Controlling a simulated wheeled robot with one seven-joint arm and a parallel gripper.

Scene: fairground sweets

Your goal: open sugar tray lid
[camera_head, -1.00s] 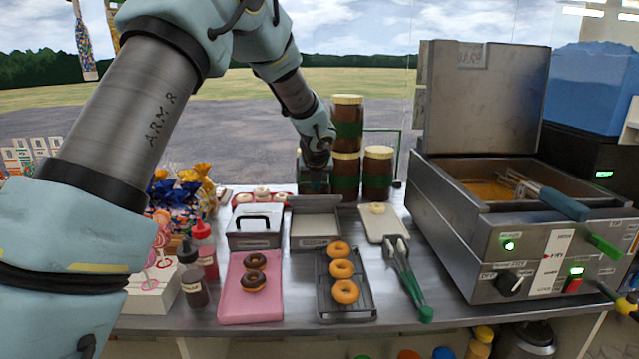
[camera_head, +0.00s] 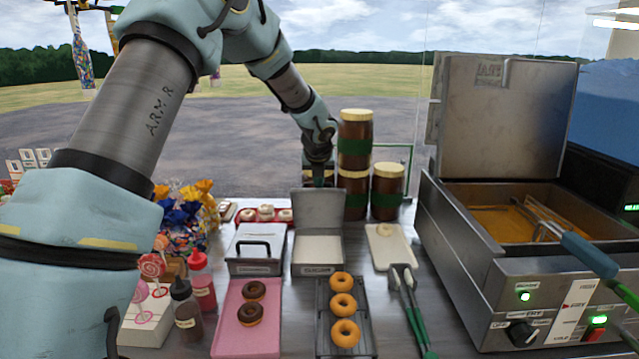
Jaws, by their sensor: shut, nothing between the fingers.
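The sugar tray (camera_head: 318,251) is a small grey metal box in the middle of the table, filled with white sugar. Its lid (camera_head: 318,209) stands raised at the back edge, so the tray is open. My gripper (camera_head: 318,178) points down just behind the raised lid. It is shut and empty. Its tips are partly hidden by the lid, and I cannot tell whether they touch it.
A closed tray with a black handle (camera_head: 256,249) stands directly left. Dark jars (camera_head: 352,180) stand behind on the right. A doughnut rack (camera_head: 366,310), pink board (camera_head: 233,330) and tongs (camera_head: 408,305) lie in front. The fryer (camera_head: 470,255) fills the right side.

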